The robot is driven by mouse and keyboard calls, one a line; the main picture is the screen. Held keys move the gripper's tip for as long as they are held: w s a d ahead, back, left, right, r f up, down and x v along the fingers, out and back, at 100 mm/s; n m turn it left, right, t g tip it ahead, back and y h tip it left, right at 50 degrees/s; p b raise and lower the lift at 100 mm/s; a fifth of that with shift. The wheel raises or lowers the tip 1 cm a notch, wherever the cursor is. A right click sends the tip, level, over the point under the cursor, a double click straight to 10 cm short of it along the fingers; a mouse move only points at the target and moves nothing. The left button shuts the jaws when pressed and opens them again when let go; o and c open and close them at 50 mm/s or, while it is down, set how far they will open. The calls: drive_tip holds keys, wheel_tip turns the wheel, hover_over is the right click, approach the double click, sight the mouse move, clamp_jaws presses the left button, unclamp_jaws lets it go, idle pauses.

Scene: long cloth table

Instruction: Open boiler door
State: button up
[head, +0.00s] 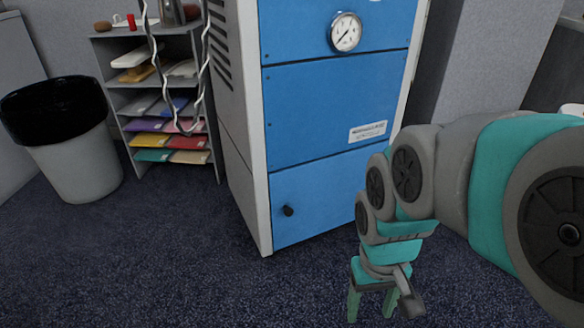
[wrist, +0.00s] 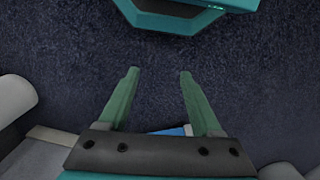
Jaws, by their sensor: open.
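The boiler is a tall cabinet with a blue front and a white, vented side, in the middle of the head view. Its lower blue door (head: 315,195) looks closed and has a small black knob (head: 288,210) near its left edge. My arm covers the door's right part. My gripper (head: 370,312) points down over the carpet, in front and to the right of the knob, apart from it. In the wrist view my gripper (wrist: 158,76) shows two green fingers spread apart with only carpet between them. The knob is not visible there.
A round gauge (head: 345,32) and a white label (head: 368,131) are on the boiler's upper panels. A grey shelf (head: 116,102) with coloured papers and a bin (head: 75,165) with a black liner stand left. Dark carpet (head: 170,260) before the boiler is clear.

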drive_tip(key=w+a+f+n+t+p, duration=0.1)
drive_tip(key=w+a+t+p, duration=0.2)
drive_tip(key=w, duration=1.5)
drive_tip(key=n+t+y+p, duration=0.1)
drive_tip(key=n+t+y, duration=0.1)
approach(289, 210)
drive_tip(key=f, duration=0.2)
drive_tip(key=shift+m, duration=0.3)
drive_tip(key=shift+w+x, duration=0.2)
drive_tip(key=shift+x, duration=3.6)
drive_tip(key=shift+a+r, duration=0.1)
drive_tip(key=shift+r, duration=0.05)
drive_tip(key=shift+c, duration=0.3)
clamp_jaws()
